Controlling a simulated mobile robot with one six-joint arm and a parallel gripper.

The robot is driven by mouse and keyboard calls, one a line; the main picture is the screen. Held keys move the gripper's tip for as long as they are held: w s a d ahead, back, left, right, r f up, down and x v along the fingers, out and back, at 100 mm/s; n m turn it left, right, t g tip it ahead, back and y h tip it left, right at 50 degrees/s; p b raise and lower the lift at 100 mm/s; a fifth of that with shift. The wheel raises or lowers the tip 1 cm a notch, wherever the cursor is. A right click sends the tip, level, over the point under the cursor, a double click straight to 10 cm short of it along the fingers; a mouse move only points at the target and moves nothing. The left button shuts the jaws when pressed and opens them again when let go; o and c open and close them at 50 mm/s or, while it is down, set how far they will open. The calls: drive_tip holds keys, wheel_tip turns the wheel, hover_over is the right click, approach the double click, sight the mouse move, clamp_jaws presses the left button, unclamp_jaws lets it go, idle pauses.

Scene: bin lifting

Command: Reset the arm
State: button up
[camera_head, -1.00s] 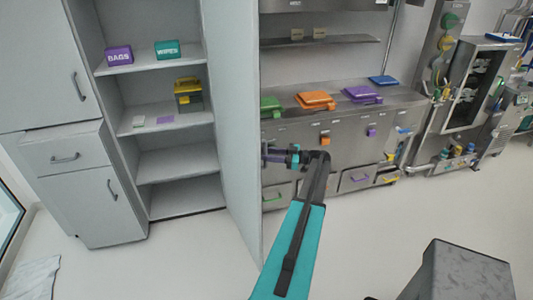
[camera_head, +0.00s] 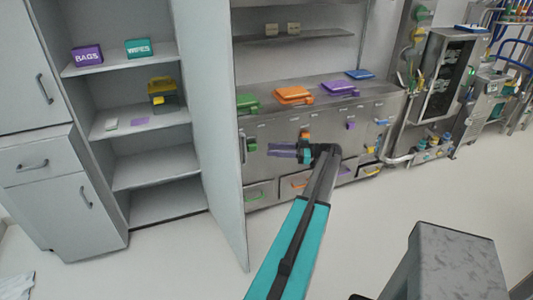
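My arm (camera_head: 292,245), teal and black, reaches up from the bottom middle of the head view. It ends in my gripper (camera_head: 282,151), which points left in front of the steel counter. The fingers look dark with a purplish tint, and are too small and blurred to show whether they are open or shut. I see no object clearly held. The gripper is right of the open cabinet door and appears apart from it.
An open grey cabinet (camera_head: 155,210) at left holds a purple BAGS box (camera_head: 87,55), a teal WIPES box (camera_head: 138,48) and a yellow-black caddy (camera_head: 162,91). Its door (camera_head: 215,130) stands open beside my arm. Coloured lids lie on the steel counter (camera_head: 270,110).

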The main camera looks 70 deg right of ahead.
drive_tip(key=shift+s+d, duration=0.15)
drive_tip(key=shift+s, duration=0.25)
idle(0.4)
